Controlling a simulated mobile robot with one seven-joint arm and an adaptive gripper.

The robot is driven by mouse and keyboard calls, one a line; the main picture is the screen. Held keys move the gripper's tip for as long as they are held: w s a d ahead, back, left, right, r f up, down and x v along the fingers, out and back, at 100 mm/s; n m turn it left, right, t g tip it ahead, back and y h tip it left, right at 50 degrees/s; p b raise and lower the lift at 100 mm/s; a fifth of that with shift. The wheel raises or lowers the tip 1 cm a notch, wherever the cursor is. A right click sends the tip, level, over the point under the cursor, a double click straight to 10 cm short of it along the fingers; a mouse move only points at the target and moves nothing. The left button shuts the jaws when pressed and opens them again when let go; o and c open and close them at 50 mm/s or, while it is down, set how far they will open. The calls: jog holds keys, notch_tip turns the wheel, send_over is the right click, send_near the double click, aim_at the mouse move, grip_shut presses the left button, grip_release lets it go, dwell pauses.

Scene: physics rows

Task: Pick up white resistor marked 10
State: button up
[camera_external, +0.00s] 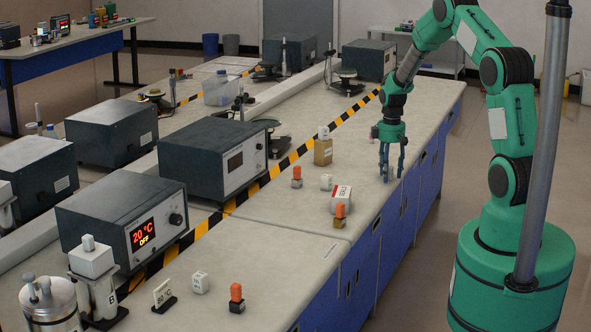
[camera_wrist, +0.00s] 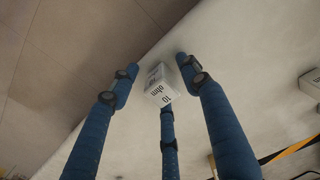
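The white resistor marked "10 ohm" (camera_wrist: 159,87) is a small white block near the table edge, seen in the wrist view between my fingers. My gripper (camera_wrist: 160,80) has three blue fingers spread around it. A gap shows between the left finger and the block; contact with the other fingers cannot be told. In the external view my gripper (camera_external: 391,172) points straight down, fingers low over the right side of the bench. The resistor is not clearly visible there, being mostly hidden by the fingers.
Dark instruments (camera_external: 212,158) line the bench beyond the striped tape.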

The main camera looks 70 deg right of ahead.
aim_at(390, 168)
grip_shut()
jog(key=shift+r, duration=0.1)
jog(key=shift+r, duration=0.55)
jog(key=shift+s+a+r+p, duration=0.15)
jog(key=shift+r+p, duration=0.25)
jog(key=shift+r, duration=0.25)
jog(key=shift+s+a+r+p, duration=0.1)
jog(key=shift+r+p, duration=0.25)
jog(key=shift+r, duration=0.25)
jog(key=s+a+r+p, duration=0.1)
jog(key=s+a+p, duration=0.1)
jog(key=s+a, duration=0.8)
jog(key=shift+s+a, duration=0.4)
jog(key=shift+s, duration=0.05)
jog(key=shift+r, duration=0.1)
